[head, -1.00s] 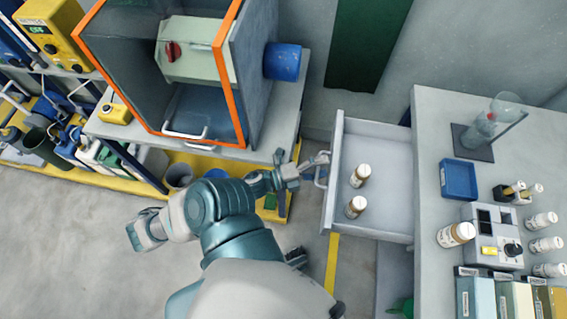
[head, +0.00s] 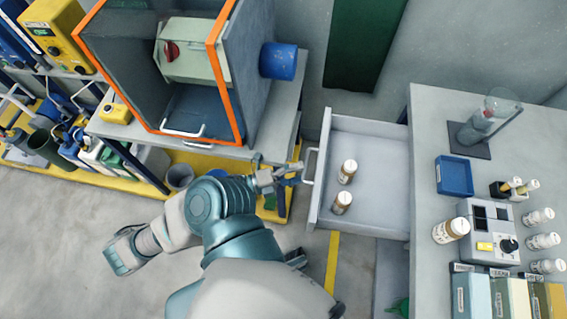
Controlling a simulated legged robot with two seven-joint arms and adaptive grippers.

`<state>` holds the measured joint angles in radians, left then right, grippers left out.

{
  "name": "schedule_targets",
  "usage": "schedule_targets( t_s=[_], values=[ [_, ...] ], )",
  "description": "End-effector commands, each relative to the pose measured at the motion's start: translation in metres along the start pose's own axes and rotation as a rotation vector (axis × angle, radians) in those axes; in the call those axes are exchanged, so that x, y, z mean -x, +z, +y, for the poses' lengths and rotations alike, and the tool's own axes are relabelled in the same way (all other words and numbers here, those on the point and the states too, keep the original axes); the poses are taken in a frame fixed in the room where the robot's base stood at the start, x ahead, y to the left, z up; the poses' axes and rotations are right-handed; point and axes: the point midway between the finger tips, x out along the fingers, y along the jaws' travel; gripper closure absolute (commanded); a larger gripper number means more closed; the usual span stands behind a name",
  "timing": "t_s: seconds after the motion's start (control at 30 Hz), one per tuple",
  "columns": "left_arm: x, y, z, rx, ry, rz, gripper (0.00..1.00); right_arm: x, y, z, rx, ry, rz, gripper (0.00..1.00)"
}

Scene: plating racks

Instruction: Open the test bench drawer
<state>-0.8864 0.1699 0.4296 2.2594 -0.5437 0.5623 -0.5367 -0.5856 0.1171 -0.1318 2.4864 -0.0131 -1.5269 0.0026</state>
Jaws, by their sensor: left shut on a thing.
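The test bench drawer (head: 380,160) is pulled far out to the left of the bench, and its light grey interior shows. Two capped bottles stand inside, an upper one (head: 347,171) and a lower one (head: 341,203). The drawer handle (head: 311,165) is a pale bar on the drawer's left front. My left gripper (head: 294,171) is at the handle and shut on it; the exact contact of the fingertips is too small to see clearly.
The bench top (head: 430,130) holds a blue tray (head: 455,176), bottles, a grey device (head: 488,232) and boxes. An orange-framed cabinet (head: 215,65) stands on a table at upper left. Bare floor (head: 60,240) lies at lower left.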

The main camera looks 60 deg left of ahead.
Motion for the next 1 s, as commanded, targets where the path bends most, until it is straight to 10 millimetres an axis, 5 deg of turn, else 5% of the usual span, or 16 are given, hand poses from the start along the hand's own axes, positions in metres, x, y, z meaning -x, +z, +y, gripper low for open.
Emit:
schedule_targets(
  t_s=[0.13,0.2,0.57,1.0],
  values=[
    [0.020,0.006,0.011,0.054,0.019,-0.028,0.51,0.000,0.000,-0.002,0.000,0.002,0.000,0.60],
    [0.026,0.007,0.012,0.055,0.021,-0.032,0.63,0.001,0.000,-0.002,0.001,0.002,0.000,0.60],
    [0.045,0.007,0.013,0.045,0.023,-0.028,0.63,0.000,-0.003,0.000,0.000,0.000,-0.002,0.60],
    [0.045,0.003,0.008,0.034,0.016,-0.020,0.63,0.005,-0.005,0.003,0.000,-0.002,0.004,0.60]
  ],
)
